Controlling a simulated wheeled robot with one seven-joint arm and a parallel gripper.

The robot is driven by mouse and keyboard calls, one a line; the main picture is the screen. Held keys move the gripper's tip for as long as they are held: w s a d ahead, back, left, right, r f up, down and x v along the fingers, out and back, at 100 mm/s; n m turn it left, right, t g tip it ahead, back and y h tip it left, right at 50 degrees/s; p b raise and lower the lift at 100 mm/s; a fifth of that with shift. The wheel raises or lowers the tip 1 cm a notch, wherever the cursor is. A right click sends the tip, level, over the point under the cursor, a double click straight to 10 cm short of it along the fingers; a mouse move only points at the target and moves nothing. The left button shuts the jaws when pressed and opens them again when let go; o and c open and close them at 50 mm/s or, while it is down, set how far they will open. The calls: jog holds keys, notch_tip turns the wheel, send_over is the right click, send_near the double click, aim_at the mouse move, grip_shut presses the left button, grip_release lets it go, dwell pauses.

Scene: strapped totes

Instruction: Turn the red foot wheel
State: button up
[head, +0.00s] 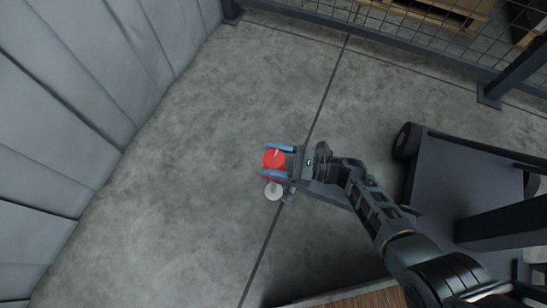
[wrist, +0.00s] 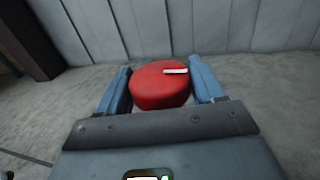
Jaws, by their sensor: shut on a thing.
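The red foot wheel (head: 273,158) is a round red knob with a small white mark on its top. In the head view it stands over the concrete floor, with a pale round foot disc (head: 274,192) below it. My gripper (head: 278,161) reaches in from the right with one blue finger on each side of the wheel. The wrist view shows the red wheel (wrist: 160,85) between the two blue fingers, with the white mark toward its upper right. My gripper (wrist: 161,88) is shut on the wheel. The wheel's lower part is partly hidden by the gripper.
A grey padded wall (head: 75,110) runs along the left. A mesh fence (head: 400,45) closes off the back. A dark wheeled platform (head: 450,170) stands at the right. Wooden planks (head: 365,299) show at the bottom edge. The floor left of the wheel is clear.

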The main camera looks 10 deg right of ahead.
jog(key=c, duration=0.4)
jog(key=shift+m+t, duration=0.4)
jog(key=shift+t, duration=0.1)
jog(key=m+t+h, duration=0.2)
jog(key=t, duration=0.1)
jog(key=shift+s+a+f+m+t+h, duration=0.1)
jog(key=shift+f+m+t+h, duration=0.05)
jog(key=shift+m+t+h, duration=0.2)
jog(key=m+t+h+b, duration=0.3)
jog(key=h, duration=0.1)
jog(key=shift+m+t, duration=0.35)
jog(key=m+t+h, duration=0.1)
jog(key=h, duration=0.1)
jog(key=m+t+h+b, duration=0.1)
jog(key=m+h, duration=0.1)
jog(key=h, duration=0.1)
jog(key=shift+d+m+h, duration=0.2)
jog(key=shift+m+h, duration=0.05)
jog(key=shift+m, duration=0.05)
jog(key=shift+w+r+m+t+h, duration=0.15)
jog(key=shift+m+h, duration=0.9)
jog(key=shift+h, duration=0.6)
jog(key=shift+w+r+m+t+h, duration=0.15)
jog(key=shift+m+h, duration=0.9)
jog(key=shift+h, duration=0.6)
jog(key=shift+f+m+h, duration=0.1)
jog(key=shift+m+h, duration=0.8)
jog(key=shift+h, duration=0.5)
